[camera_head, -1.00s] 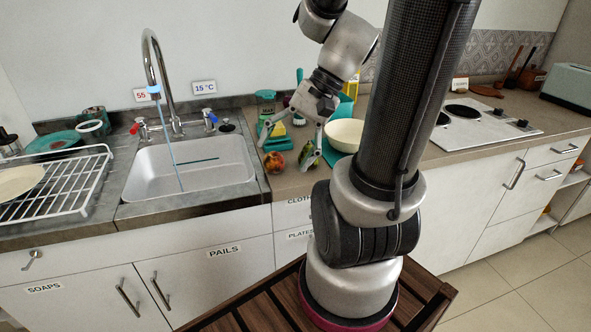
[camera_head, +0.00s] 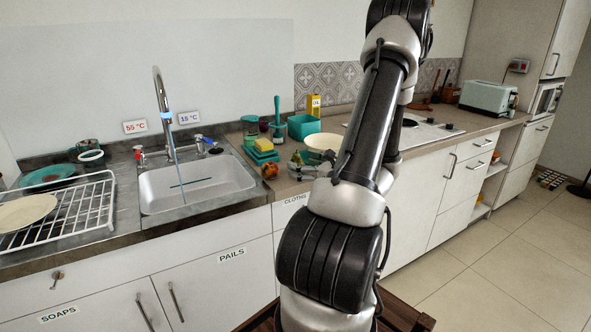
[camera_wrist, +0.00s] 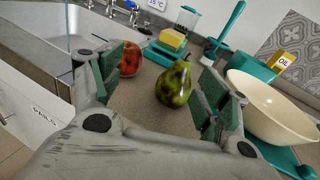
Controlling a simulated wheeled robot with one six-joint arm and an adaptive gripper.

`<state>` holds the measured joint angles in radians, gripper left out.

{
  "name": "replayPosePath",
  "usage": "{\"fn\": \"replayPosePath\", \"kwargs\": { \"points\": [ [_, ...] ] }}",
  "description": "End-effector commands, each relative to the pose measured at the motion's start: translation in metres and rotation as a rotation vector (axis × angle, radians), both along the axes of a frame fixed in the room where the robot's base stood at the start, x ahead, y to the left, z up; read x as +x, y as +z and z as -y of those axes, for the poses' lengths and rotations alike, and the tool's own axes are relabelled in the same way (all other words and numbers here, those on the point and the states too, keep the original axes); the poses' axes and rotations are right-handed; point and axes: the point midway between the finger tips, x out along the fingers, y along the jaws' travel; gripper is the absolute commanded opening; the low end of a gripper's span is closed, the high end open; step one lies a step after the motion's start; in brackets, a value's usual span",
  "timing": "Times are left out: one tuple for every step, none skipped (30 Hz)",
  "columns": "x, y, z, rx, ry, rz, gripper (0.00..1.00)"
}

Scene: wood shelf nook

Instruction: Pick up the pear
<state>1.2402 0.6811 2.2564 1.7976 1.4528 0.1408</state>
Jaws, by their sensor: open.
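The pear (camera_wrist: 174,83), green with dark mottling, stands upright on the counter in the wrist view. My gripper (camera_wrist: 160,76) is open, its green-padded fingers on either side of the pear, with a gap showing on both sides. The pear looks a little nearer the right finger. In the head view my gripper (camera_head: 306,168) is low over the counter right of the sink. It is small there and partly hidden by my arm, and the pear is hard to make out.
A red-orange fruit (camera_wrist: 130,58) lies close to the left finger. A cream bowl (camera_wrist: 268,108) stands close right of the right finger. Behind are a yellow sponge (camera_wrist: 173,39) on a teal holder and a teal brush (camera_wrist: 228,25). The sink (camera_head: 195,185) is at left.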

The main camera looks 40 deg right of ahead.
Motion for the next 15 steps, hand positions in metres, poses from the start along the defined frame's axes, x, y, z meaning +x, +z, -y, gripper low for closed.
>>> {"fn": "replayPosePath", "kwargs": {
  "points": [
    [-0.003,-0.005,0.01,0.018,-0.035,0.004,0.76],
    [-0.005,-0.007,0.015,0.027,-0.055,0.007,0.76],
    [-0.007,-0.01,0.021,0.037,-0.077,0.01,0.76],
    [-0.008,-0.012,0.025,0.043,-0.089,0.012,0.76],
    [-0.009,-0.014,0.029,0.05,-0.105,0.014,0.76],
    [-0.01,-0.016,0.033,0.055,-0.12,0.017,0.76],
    [-0.009,-0.016,0.035,0.057,-0.125,0.018,0.76],
    [-0.007,-0.017,0.036,0.059,-0.128,0.018,0.76],
    [-0.003,-0.017,0.036,0.06,-0.129,0.019,0.76],
    [0.001,-0.017,0.036,0.06,-0.129,0.019,0.76],
    [0.005,-0.017,0.036,0.06,-0.128,0.019,0.76],
    [0.01,-0.018,0.036,0.06,-0.127,0.019,0.76],
    [0.014,-0.018,0.036,0.06,-0.127,0.019,0.76],
    [0.017,-0.018,0.036,0.06,-0.127,0.019,0.76],
    [0.022,-0.018,0.035,0.06,-0.126,0.019,0.76]
  ]
}}
